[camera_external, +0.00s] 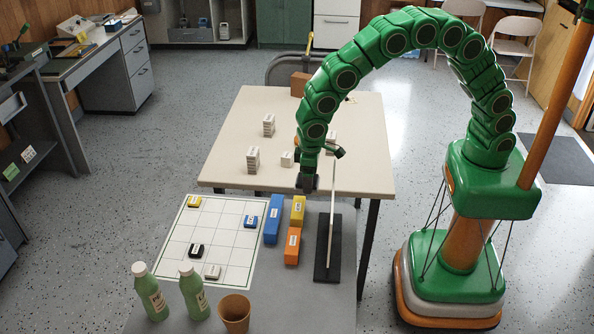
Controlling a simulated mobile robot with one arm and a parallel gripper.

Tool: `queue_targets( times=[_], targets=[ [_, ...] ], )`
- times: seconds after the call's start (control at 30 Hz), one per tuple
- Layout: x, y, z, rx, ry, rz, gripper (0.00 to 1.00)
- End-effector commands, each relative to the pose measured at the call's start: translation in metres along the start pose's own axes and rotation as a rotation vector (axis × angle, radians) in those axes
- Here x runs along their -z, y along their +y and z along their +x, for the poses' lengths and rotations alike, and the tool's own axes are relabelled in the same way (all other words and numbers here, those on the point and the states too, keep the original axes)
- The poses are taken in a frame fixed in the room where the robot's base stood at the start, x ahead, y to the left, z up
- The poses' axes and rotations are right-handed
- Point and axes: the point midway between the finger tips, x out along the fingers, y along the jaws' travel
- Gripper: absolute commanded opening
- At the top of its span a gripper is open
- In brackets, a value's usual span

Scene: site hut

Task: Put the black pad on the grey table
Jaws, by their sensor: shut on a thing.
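The grey table (286,310) stands in the foreground, its far edge against a pale table. My gripper (307,188) points down over the grey table's far edge, just left of an upright thin panel. It is shut on a small dark thing, which is hard to tell from the dark fingers; I cannot tell whether it is the black pad. A small black piece with a white label (197,250) lies on the white grid mat (232,240) on the grey table, apart from my gripper.
Blue (272,220), yellow (298,210) and orange (292,246) blocks stand right of the mat. The thin panel (335,210) rises from a black base (322,262). Two bottles (150,291) and a brown cup (234,312) stand in front. The pale table (225,160) holds white stacks.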

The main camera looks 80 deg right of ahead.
Motion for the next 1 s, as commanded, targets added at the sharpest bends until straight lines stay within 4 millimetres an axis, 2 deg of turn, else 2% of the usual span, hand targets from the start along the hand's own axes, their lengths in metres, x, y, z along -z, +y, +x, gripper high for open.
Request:
queue_targets(
  times=[0.03,0.2,0.3,0.4,0.5,0.67,1.0],
  targets=[
    [0.002,-0.022,0.000,0.001,-0.001,-0.010,0.46],
    [0.002,-0.087,-0.006,0.012,-0.003,-0.022,0.46],
    [-0.002,-0.119,-0.010,0.015,-0.006,-0.030,0.46],
    [-0.006,-0.142,-0.010,0.019,-0.010,-0.035,0.46],
    [-0.009,-0.158,-0.013,0.024,-0.010,-0.038,0.46],
    [-0.008,-0.168,-0.012,0.025,-0.013,-0.040,0.46],
    [0.018,-0.184,0.003,0.025,-0.013,-0.040,0.46]
  ],
)
